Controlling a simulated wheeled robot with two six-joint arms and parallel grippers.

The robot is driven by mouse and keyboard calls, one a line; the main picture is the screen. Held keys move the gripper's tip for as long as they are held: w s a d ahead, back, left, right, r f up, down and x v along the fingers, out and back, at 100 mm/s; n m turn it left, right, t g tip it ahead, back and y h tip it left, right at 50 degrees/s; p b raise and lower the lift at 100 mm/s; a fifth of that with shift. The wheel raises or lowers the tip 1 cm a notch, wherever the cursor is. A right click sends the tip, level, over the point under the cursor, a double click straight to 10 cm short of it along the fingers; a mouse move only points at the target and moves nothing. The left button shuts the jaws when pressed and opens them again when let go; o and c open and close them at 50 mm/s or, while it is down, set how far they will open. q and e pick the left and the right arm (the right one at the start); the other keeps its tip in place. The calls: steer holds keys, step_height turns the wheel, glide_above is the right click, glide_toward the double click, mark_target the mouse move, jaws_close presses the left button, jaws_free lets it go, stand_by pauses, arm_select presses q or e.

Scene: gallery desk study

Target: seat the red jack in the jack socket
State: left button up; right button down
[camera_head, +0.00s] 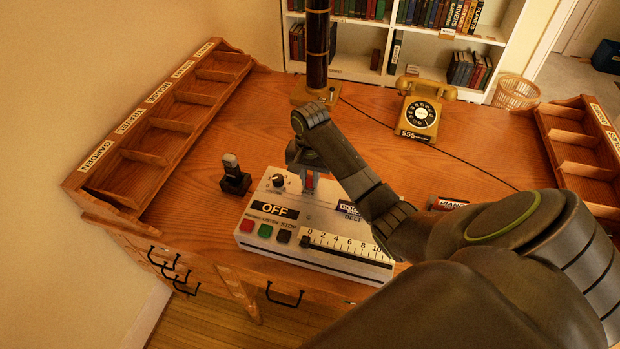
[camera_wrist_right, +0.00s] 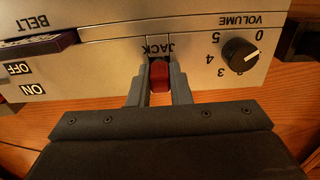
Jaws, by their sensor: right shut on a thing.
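The red jack (camera_wrist_right: 160,78) is between the two grey fingers of my right gripper (camera_wrist_right: 159,88), which is shut on it. The jack socket (camera_wrist_right: 158,56) is at the JACK label on the pale machine (camera_wrist_right: 110,65). The jack's far end is right at the socket; I cannot tell how far in it is. In the head view my right gripper (camera_head: 308,182) points down over the back part of the machine (camera_head: 262,213), with a bit of red between its fingers. My left gripper is not in view.
A volume knob (camera_wrist_right: 239,54) is beside the socket. A dark purple block (camera_wrist_right: 40,45) lies at the BELT label. A dark stand (camera_head: 235,181) is left of the machine. Open desk lies left of the machine.

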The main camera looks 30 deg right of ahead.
mark_target(310, 177)
steer(key=c, duration=1.3)
jaws_free()
steer(key=shift+c, duration=0.2)
steer(key=shift+r, duration=0.25)
step_height(310, 177, up, 2)
steer(key=shift+r, duration=0.1)
step_height(310, 177, up, 10)
steer(key=p, duration=0.9)
steer(key=shift+f, duration=0.25)
steer(key=shift+f, duration=0.1)
